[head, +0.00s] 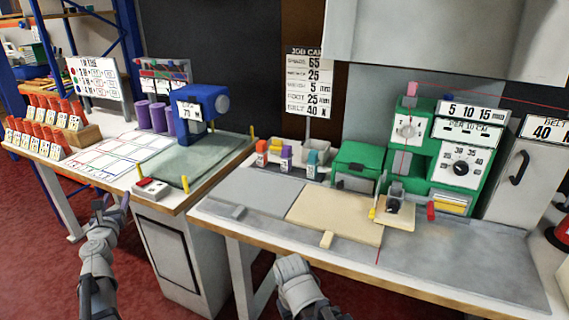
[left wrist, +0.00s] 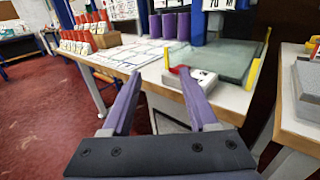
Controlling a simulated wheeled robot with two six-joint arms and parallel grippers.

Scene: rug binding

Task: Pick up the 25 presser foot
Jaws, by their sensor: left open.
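No presser foot marked 25 can be made out for sure. Three small coloured blocks with pale labels, one orange (head: 262,152), one purple (head: 286,158) and one teal (head: 311,165), stand at the back of the right bench; their labels are too small to read. The job card (head: 309,82) behind them reads FOOT 25 mm. My left gripper (head: 111,201) is open and empty in front of the left table; its purple fingers also show apart in the left wrist view (left wrist: 158,74). My right arm is low at the front of the right bench, its fingers not distinguishable.
A green sewing machine (head: 405,150) stands on the right bench beside a beige cloth piece (head: 335,212). The left table holds orange-topped labelled holders (head: 62,108), purple cylinders (head: 157,117), a blue press (head: 200,106) and a red-buttoned box (head: 152,188). A gap separates both tables.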

